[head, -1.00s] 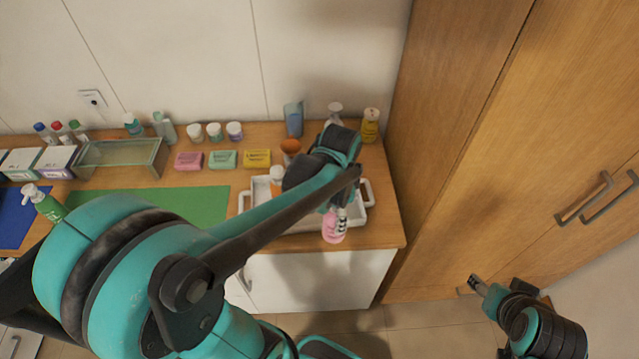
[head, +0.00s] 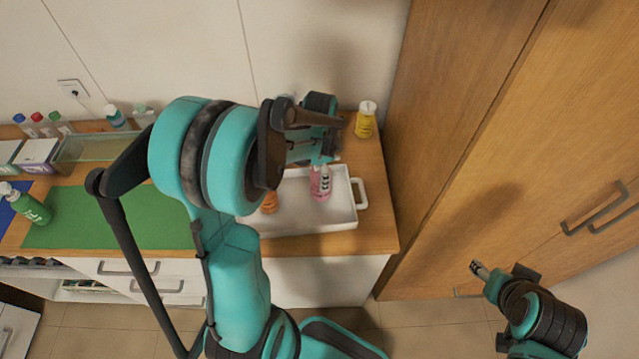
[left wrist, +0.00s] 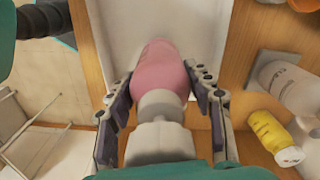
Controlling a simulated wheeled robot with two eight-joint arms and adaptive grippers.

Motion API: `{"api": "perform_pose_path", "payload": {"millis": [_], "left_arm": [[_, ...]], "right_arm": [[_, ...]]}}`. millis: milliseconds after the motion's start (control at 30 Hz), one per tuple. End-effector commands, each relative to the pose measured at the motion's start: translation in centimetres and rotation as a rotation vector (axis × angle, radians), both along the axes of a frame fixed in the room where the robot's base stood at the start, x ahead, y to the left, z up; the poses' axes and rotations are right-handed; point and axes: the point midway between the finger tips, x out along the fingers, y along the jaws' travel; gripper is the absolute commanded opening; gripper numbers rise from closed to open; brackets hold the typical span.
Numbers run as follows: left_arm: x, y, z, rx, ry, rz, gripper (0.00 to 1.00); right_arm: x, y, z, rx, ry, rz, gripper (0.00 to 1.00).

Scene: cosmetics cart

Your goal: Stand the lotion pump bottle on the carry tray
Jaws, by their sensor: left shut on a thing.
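The pink bottle (head: 320,182) with a pale pump top is in the grip of my left gripper (head: 322,160). In the left wrist view the fingers (left wrist: 160,88) are shut on both sides of the pink bottle (left wrist: 163,72). The bottle is over the white carry tray (head: 345,222), in its right half, and looks about upright. I cannot tell whether its base touches the tray floor. My arm hides the tray's left part. My right gripper (head: 478,268) hangs away from the counter, before the wooden cabinet; its jaws are too small to read.
An orange item (head: 269,202) is at the tray's left, partly hidden. A yellow bottle (head: 365,120) stands behind the tray. The tall wooden cabinet (head: 490,150) bounds the right.

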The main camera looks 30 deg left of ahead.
Motion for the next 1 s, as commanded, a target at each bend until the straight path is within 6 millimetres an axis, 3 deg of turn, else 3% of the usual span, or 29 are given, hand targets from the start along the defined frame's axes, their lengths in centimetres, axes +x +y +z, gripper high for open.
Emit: {"api": "perform_pose_path", "payload": {"millis": [333, 733, 767, 800, 1000], "left_arm": [[0.1, 0.1, -4.0, 0.000, 0.000, -0.001, 0.07], [0.1, 0.1, -4.6, 0.000, 0.000, 0.000, 0.07], [0.1, 0.1, -4.4, 0.000, 0.000, 0.000, 0.60], [0.1, 0.1, -4.4, 0.000, 0.000, 0.000, 0.70], [0.1, 0.1, -4.4, 0.000, 0.000, 0.000, 0.72]], "right_arm": [[0.0, 0.0, -1.0, 0.000, 0.000, 0.000, 0.55], [0.0, 0.0, -1.4, 0.000, 0.000, 0.000, 0.55], [0.0, 0.0, -1.3, 0.000, 0.000, 0.000, 0.55], [0.0, 0.0, -1.2, 0.000, 0.000, 0.000, 0.55], [0.0, 0.0, -1.2, 0.000, 0.000, 0.000, 0.55]]}}
